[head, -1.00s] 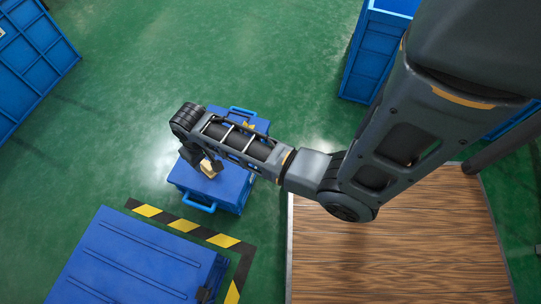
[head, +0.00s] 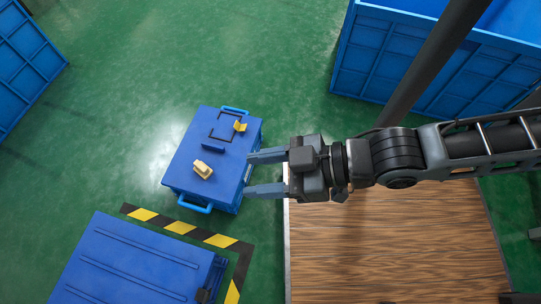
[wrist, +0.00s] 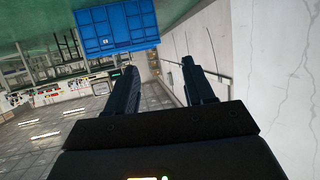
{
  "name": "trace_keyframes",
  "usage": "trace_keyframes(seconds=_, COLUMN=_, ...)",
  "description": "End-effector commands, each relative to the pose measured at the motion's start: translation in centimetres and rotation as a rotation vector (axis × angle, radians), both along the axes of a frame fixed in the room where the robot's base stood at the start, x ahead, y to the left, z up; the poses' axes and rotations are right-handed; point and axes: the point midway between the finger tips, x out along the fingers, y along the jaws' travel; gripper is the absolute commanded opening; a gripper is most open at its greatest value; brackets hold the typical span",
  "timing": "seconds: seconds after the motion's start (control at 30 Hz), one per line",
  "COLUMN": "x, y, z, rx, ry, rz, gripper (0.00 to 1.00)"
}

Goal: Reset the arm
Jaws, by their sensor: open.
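My gripper (head: 266,173) is open and empty in the head view. Its two fingers point left and their tips lie over or beside the right edge of a blue case (head: 182,178) in the picture; I cannot tell the height between them. My arm reaches in from the right. On the case lid lie a tan block (head: 203,169), a small yellow piece (head: 240,126) and a dark blue bar (head: 213,148). In the wrist view my two dark fingers (wrist: 160,85) stand apart with nothing between them.
A wooden-topped surface (head: 400,250) lies below my arm. A blue lidded box (head: 130,265) stands at lower left beside yellow-black floor tape (head: 180,227). Blue crates stand at upper right (head: 385,55) and upper left (head: 25,70). Green floor (head: 190,50) is clear between them.

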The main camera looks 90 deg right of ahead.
Motion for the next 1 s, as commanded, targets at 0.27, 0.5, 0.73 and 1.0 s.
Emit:
trace_keyframes(seconds=0.27, x=-1.4, y=0.5, z=5.5, rx=-0.016, ry=-0.108, rz=0.045, gripper=0.53)
trace_keyframes(seconds=0.5, x=-1.4, y=0.5, z=5.6, rx=-0.017, ry=-0.11, rz=0.045, gripper=0.53)
trace_keyframes(seconds=0.73, x=-1.4, y=0.5, z=7.1, rx=-0.016, ry=-0.11, rz=0.045, gripper=0.53)
trace_keyframes(seconds=1.0, x=-1.4, y=0.5, z=13.5, rx=-0.016, ry=-0.109, rz=0.045, gripper=0.53)
